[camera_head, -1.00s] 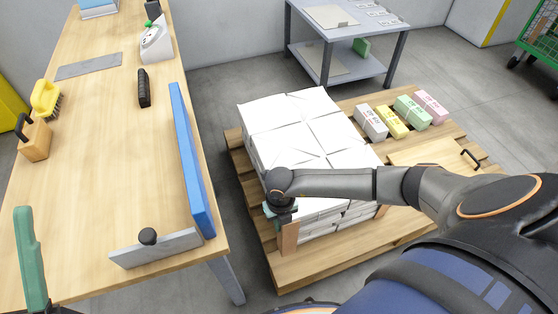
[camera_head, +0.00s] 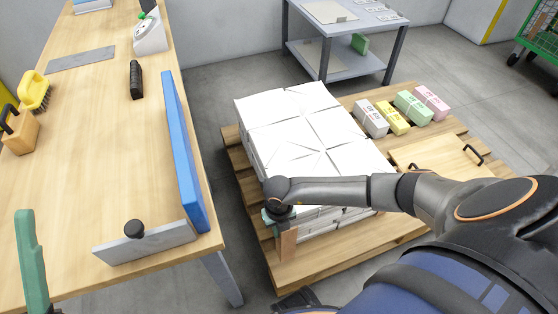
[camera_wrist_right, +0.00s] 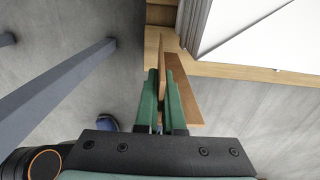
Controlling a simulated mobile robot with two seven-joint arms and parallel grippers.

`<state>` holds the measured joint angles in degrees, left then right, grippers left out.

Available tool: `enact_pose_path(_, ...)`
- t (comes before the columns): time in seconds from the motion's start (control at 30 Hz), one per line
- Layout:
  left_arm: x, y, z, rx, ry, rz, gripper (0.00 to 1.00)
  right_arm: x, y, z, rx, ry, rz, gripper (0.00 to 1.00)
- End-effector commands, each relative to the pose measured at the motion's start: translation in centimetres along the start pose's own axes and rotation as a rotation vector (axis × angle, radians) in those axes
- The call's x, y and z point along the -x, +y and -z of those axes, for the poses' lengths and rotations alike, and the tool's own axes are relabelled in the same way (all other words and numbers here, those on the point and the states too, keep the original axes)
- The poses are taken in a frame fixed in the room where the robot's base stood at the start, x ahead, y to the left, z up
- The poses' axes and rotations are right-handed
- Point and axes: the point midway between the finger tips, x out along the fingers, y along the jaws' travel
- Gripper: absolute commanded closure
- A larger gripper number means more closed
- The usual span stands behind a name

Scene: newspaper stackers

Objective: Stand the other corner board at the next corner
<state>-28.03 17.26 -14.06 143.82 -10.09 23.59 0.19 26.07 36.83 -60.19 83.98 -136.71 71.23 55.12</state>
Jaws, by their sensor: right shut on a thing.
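The brown corner board (camera_head: 287,243) is held roughly upright in my right gripper (camera_head: 277,217), at the near left corner of the white newspaper stack (camera_head: 300,130). In the right wrist view, the green fingers of my right gripper (camera_wrist_right: 161,80) are shut on the corner board (camera_wrist_right: 186,105), which shows its L shape. A narrow gap seems to lie between it and the stack (camera_wrist_right: 255,25). Whether its foot touches the pallet (camera_head: 335,262) I cannot tell. One green finger of my left gripper (camera_head: 31,262) shows at the lower left; its other finger is out of view.
A wooden workbench (camera_head: 95,165) stands left, with a blue panel (camera_head: 184,150) and a grey plate with a black knob (camera_head: 145,246). Bundled blocks (camera_head: 395,117) and a handled wooden board (camera_head: 430,155) lie on the pallet. Floor shows between bench and pallet.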

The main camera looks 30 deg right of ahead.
Motion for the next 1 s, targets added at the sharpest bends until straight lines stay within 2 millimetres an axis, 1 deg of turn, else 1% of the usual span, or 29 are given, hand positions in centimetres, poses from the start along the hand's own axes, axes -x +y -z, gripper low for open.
enact_pose_path(0.03, 0.5, 0.3, -0.5, 0.006, -0.003, -0.003, 0.50, -0.8, 0.0, 0.0, 0.000, 0.000, 0.000, 1.00)
enact_pose_path(0.13, 0.7, 0.4, -0.8, 0.011, -0.007, -0.007, 0.50, -1.2, 0.0, 0.0, 0.000, 0.000, 0.001, 1.00)
enact_pose_path(0.57, 0.7, 0.5, -0.8, 0.012, -0.006, -0.015, 0.50, -1.3, 0.0, 0.0, -0.001, 0.000, 0.000, 1.00)
enact_pose_path(1.0, 1.1, 0.6, -1.1, 0.011, -0.003, -0.008, 0.50, -2.1, 0.0, 0.0, -0.001, 0.000, 0.000, 1.00)
